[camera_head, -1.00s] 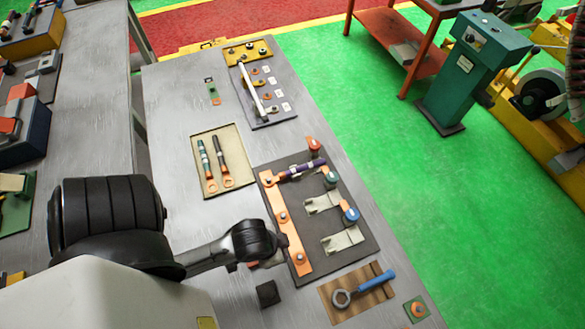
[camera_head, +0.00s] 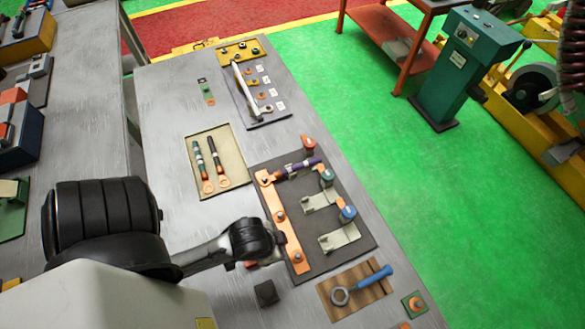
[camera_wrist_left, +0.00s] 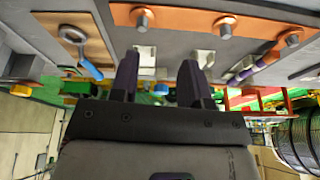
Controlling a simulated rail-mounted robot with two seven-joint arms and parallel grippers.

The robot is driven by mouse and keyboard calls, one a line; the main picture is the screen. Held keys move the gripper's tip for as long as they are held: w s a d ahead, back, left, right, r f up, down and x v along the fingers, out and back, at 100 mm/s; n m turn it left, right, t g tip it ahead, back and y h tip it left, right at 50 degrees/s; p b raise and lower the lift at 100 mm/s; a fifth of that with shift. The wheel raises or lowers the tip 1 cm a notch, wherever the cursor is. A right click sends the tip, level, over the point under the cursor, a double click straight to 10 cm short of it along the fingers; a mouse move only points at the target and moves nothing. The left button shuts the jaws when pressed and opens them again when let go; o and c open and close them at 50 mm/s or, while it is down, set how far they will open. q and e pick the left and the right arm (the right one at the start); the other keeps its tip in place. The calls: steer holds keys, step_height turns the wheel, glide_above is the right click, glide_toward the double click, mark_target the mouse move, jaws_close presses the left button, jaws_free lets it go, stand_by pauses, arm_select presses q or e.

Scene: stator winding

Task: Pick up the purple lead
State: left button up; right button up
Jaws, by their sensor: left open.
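The purple lead (camera_head: 300,167) lies at the far end of the dark board (camera_head: 340,245), between the copper bar (camera_head: 281,218) and the terminals. In the left wrist view the purple lead (camera_wrist_left: 256,67) is at the right, with a copper end. My left gripper is largely hidden behind its own wrist in the head view, over the near part of the board by the copper bar. In the left wrist view the left gripper (camera_wrist_left: 157,75) has two dark fingers apart with nothing held between them. It is well apart from the purple lead. My right gripper is out of view.
A tray (camera_head: 239,171) with a green and a black lead lies left of the board. A wrench with a blue handle (camera_head: 371,281) lies on a wooden block at the near right. A small black block (camera_head: 266,293) stands near my wrist. A fixture with a white bar (camera_head: 243,85) is at the back.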

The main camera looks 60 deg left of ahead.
arm_select(q)
steer(key=shift+d, duration=0.2)
steer(key=shift+c, duration=0.6)
steer(key=shift+a, duration=0.15)
